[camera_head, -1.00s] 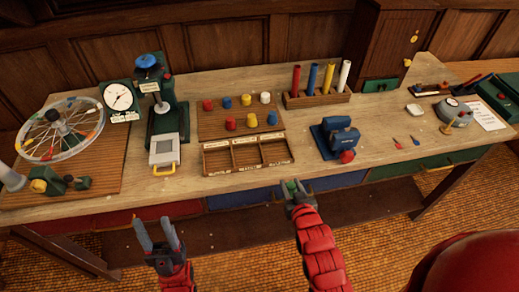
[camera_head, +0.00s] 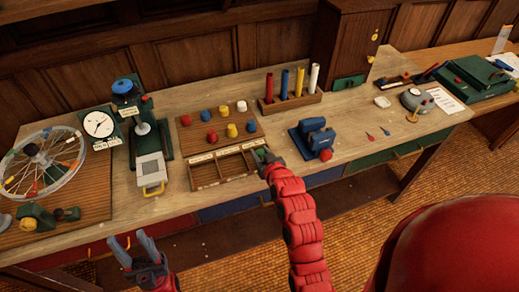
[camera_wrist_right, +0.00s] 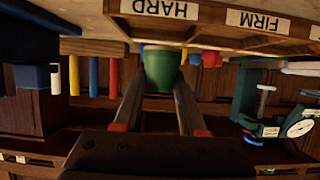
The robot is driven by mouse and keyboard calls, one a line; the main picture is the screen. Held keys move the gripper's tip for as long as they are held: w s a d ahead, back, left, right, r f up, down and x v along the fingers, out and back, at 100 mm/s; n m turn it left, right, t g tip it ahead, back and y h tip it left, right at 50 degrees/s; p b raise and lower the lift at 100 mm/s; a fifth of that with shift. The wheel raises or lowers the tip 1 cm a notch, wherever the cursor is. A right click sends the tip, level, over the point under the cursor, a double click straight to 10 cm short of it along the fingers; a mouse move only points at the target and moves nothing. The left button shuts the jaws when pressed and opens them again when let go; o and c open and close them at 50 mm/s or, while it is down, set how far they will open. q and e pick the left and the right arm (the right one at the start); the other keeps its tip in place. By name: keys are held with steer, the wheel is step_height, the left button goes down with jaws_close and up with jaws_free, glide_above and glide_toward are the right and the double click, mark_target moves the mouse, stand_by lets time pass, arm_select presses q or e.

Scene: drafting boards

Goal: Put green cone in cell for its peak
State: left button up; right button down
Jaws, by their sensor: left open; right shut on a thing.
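The green cone (camera_wrist_right: 163,68) is between my right gripper's fingertips (camera_wrist_right: 160,90) in the right wrist view, which is upside down. In the head view, a bit of its green (camera_head: 262,155) shows at my right gripper (camera_head: 266,163), by the right end of the wooden cell tray (camera_head: 208,182). The tray has three cells, and the wrist view shows labels HARD (camera_wrist_right: 160,9) and FIRM (camera_wrist_right: 258,20). The cone appears near the HARD end; I cannot tell its height over the rim. My left gripper (camera_head: 134,245) is open and empty, in front of the table.
A board (camera_head: 190,139) with red, blue, yellow and white pieces lies behind the tray. A rack (camera_head: 290,103) with coloured rods stands behind right. A blue device with a red knob (camera_head: 312,137) stands close right of my right gripper. A gauge press (camera_head: 140,120) stands left.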

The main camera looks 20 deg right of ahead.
mark_target(262, 150)
steer(key=w, duration=0.3)
steer(key=shift+d+f+p, duration=0.1)
steer(key=shift+d+p, duration=0.1)
steer(key=shift+p, duration=0.1)
steer(key=shift+w, duration=0.1)
steer(key=shift+d+f+p, duration=0.1)
steer(key=shift+f+p, duration=0.05)
steer(key=shift+p, duration=0.2)
step_height(262, 150, down, 2)
steer(key=shift+f+p, duration=0.1)
steer(key=shift+p, duration=0.65)
steer(key=shift+f, duration=0.7)
steer(key=shift+c, duration=2.4)
jaws_free()
